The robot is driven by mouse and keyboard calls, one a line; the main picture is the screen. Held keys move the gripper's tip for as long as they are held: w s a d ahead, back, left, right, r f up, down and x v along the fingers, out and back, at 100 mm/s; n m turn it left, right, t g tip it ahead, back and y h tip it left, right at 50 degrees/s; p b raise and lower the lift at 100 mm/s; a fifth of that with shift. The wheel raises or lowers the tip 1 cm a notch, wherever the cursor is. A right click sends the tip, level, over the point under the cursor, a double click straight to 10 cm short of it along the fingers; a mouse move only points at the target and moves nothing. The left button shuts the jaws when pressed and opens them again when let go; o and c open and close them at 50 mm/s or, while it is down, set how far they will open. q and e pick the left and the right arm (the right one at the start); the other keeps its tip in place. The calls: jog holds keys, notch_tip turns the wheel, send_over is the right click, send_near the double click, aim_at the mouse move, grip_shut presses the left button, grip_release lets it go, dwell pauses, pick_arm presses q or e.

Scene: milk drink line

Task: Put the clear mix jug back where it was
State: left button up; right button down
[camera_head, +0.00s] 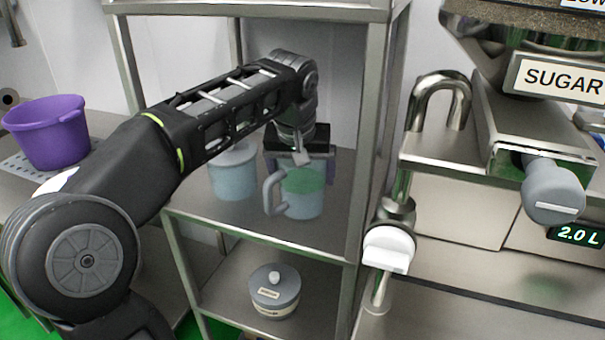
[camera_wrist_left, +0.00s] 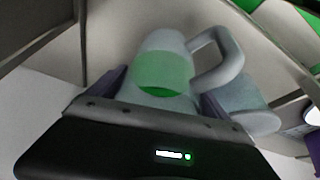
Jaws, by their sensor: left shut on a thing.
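The clear mix jug (camera_head: 303,192) is a see-through pale blue jug with a green band and a grey-blue handle on its left side. It is at the middle shelf (camera_head: 340,222) of a metal rack in the head view. My left gripper (camera_head: 300,160) is above and behind it and shut on it. In the left wrist view the jug (camera_wrist_left: 160,72) is between the fingers of my left gripper (camera_wrist_left: 160,95), with its handle to the right. The jug looks upright; I cannot tell whether its base touches the shelf. My right gripper is not in view.
A pale blue container (camera_head: 233,172) stands left of the jug on the same shelf. A lidded grey pot (camera_head: 275,292) is on the shelf below. Rack posts (camera_head: 374,130) bound the shelf. A purple tub (camera_head: 48,132) stands far left; the sugar dispenser (camera_head: 500,125) is right.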

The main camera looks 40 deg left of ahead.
pick_arm(q)
jog(key=shift+f, duration=0.1)
jog(key=o, duration=1.8)
jog(key=shift+s+r, duration=0.1)
jog(key=shift+r, duration=0.4)
jog(key=s+d, duration=0.2)
jog(key=s, duration=0.2)
jog(key=s+d+r, duration=0.1)
jog(key=s+d, duration=0.1)
jog(key=s, duration=0.1)
jog(key=s+d+r, duration=0.1)
jog(key=s+d, duration=0.1)
jog(key=s, duration=0.2)
jog(key=shift+s, duration=0.3)
jog(key=shift+a, duration=0.1)
